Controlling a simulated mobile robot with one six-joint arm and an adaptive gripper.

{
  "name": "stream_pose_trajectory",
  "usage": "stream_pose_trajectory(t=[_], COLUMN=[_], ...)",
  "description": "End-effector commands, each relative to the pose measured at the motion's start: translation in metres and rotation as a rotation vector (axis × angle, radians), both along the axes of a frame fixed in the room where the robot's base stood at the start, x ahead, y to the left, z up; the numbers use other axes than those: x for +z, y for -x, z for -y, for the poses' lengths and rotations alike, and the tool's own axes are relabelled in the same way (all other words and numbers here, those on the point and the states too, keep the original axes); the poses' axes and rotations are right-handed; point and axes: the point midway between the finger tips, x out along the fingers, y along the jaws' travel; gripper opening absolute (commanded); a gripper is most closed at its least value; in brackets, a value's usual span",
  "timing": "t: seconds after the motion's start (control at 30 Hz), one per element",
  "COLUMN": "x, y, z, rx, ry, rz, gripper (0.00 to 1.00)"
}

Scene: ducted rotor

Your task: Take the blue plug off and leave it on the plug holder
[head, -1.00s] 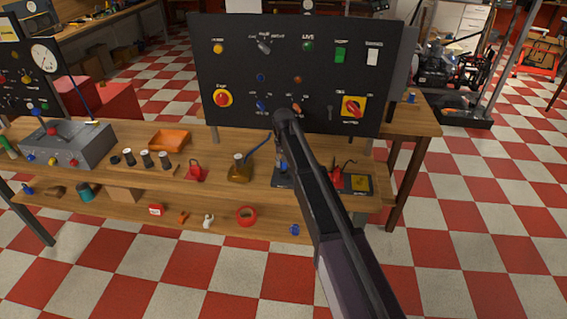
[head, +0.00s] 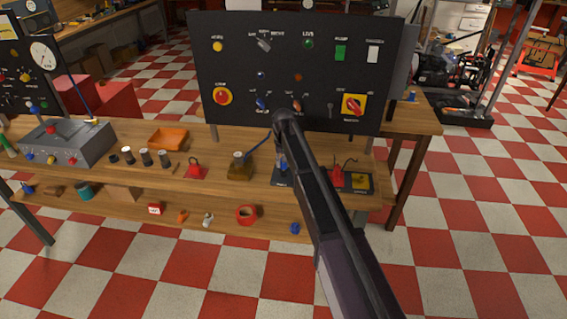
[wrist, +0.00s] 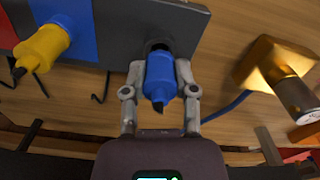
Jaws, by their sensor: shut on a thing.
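In the wrist view the blue plug (wrist: 160,80) is between the two fingers of my gripper (wrist: 160,67), which is shut on it. The plug's dark tip points towards the wrist. Its other end is at a dark round hole in the dark block of the plug holder (wrist: 125,32); I cannot tell whether it sits in the hole or just in front of it. A yellow plug (wrist: 43,46) stands on the holder's blue section to the left. In the head view my arm hides most of the gripper, and part of the dark holder (head: 281,181) shows beside it.
A brass block with a metal cylinder (wrist: 270,70) is right of the gripper in the wrist view, with a blue cable (wrist: 228,105) nearby. In the head view the black control panel (head: 290,60) stands behind the holder. Red padlock-like items (head: 195,170) lie on the wooden bench.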

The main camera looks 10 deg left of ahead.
Motion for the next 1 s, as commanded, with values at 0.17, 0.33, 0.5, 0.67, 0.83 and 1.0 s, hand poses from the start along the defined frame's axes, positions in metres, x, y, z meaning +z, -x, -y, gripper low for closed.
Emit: stream_pose_trajectory(t=[0.17, 0.33, 0.5, 0.67, 0.83, 1.0], x=[-0.004, -0.007, -0.01, -0.013, -0.014, -0.013], y=[0.0, 0.0, 0.0, 0.0, 0.0, 0.0], z=[0.0, 0.0, 0.0, 0.0, 0.0, 0.0], rx=[0.0, 0.0, 0.0, 0.0, 0.0, 0.0], ry=[0.0, 0.0, 0.0, 0.0, 0.0, 0.0], rz=[0.0, 0.0, 0.0, 0.0, 0.0, 0.0], gripper=[0.0, 0.0, 0.0, 0.0, 0.55, 0.77])
